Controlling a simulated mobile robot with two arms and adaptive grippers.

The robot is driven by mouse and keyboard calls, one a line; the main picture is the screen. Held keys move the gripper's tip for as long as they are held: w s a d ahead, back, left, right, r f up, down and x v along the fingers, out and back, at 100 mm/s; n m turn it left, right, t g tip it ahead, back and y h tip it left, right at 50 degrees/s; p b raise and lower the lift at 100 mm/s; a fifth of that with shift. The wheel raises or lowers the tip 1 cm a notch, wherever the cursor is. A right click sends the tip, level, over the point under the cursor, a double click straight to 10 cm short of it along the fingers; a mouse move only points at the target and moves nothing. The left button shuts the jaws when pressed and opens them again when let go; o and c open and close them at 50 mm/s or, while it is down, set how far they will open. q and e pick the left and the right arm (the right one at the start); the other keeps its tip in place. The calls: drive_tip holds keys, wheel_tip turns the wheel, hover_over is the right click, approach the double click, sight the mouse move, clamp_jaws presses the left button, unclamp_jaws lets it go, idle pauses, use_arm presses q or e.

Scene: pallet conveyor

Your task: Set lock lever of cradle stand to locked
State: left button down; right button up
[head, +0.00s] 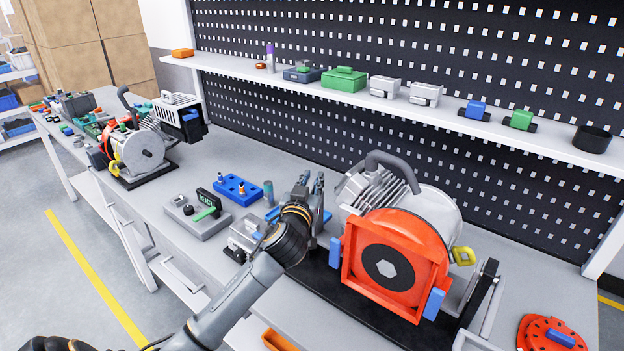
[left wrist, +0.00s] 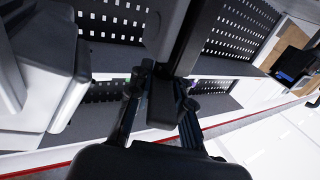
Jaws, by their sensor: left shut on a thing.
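The cradle stand has a dark base (head: 335,278) on the bench and carries a grey motor (head: 437,205) with an orange front plate (head: 408,240). My left gripper (head: 311,184) is at the stand's left end, beside the motor, with its fingers pointing up. In the left wrist view, its fingers (left wrist: 162,105) are shut on a dark upright bar (left wrist: 167,40), which appears to be the lock lever. The gripper mostly hides the bar in the head view, so its lock position cannot be told. My right gripper is not in view.
A dark upright (head: 477,292) stands at the stand's right end. A grey block with a green handle (head: 207,213) and a blue holder (head: 237,188) lie to the left. An orange-red disc (head: 552,333) lies front right. A shelf (head: 400,103) runs behind.

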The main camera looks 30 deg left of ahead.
use_arm(q)
drive_tip(key=m+h+p, duration=0.1)
drive_tip(key=h, duration=0.1)
drive_tip(key=m+h+p, duration=0.1)
drive_tip(key=h, duration=0.1)
drive_tip(key=m+t+h+p, duration=0.1)
drive_tip(key=m+h, duration=0.1)
drive_tip(key=shift+a+r, duration=0.15)
drive_tip(key=shift+a, duration=0.1)
drive_tip(key=m+h, duration=0.2)
drive_tip(key=h, duration=0.1)
drive_tip(key=shift+p, duration=0.4)
drive_tip(key=m+g+h, duration=0.1)
drive_tip(key=m+h, duration=0.1)
drive_tip(key=h, duration=0.2)
drive_tip(key=shift+m, duration=0.4)
drive_tip(key=shift+m+g+h, duration=0.9)
drive_tip(key=shift+h, duration=0.5)
drive_tip(key=shift+f+h, duration=0.2)
drive_tip(key=shift+h, duration=0.2)
drive_tip(key=c, duration=1.2)
unclamp_jaws()
drive_tip(key=v, duration=1.1)
drive_tip(key=shift+s+a+r, duration=0.2)
drive_tip(key=shift+s+a, duration=0.1)
